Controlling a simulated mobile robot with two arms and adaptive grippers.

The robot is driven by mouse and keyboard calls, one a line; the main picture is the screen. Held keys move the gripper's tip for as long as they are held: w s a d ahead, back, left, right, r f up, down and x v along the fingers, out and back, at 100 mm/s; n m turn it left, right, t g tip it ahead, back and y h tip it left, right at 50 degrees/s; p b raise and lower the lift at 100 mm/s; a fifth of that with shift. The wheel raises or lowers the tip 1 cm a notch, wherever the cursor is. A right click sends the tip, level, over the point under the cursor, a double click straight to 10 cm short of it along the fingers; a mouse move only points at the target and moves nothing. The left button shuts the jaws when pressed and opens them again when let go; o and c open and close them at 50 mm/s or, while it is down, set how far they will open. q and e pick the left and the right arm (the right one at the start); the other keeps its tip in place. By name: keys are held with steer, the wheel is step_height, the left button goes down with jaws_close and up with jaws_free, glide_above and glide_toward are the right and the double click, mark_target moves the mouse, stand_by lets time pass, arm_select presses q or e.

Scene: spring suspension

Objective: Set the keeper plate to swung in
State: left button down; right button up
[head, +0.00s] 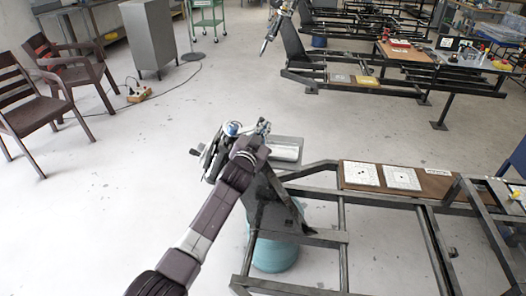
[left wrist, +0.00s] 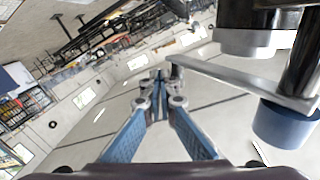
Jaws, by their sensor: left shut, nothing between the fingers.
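In the left wrist view a flat grey metal bar (left wrist: 235,82), which looks like the keeper plate, runs from a post at the right to a free end just right of my fingertips. A blue cylinder (left wrist: 285,125) sits under its right end. My left gripper (left wrist: 158,82) has its blue fingers closed together with nothing between them. I cannot tell whether the tips touch the bar. In the head view my left gripper (head: 263,126) is beside the suspension assembly (head: 212,155) on top of the black stand. My arm hides part of the assembly, and the plate is too small to make out.
A silver box-like part (head: 287,150) lies right of my gripper. The black frame (head: 342,238) extends right, with white cards (head: 360,173) on a brown board. A teal drum (head: 275,254) stands below.

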arm_select(q)
steer(key=shift+w+a+r, duration=0.2)
steer(key=shift+w+a, duration=0.15)
steer(key=shift+w, duration=0.15)
steer(key=shift+w+a+r, duration=0.15)
steer(key=shift+w+a, duration=0.2)
steer(key=shift+w, duration=0.15)
steer(key=v, duration=1.2)
stand_by(0.4)
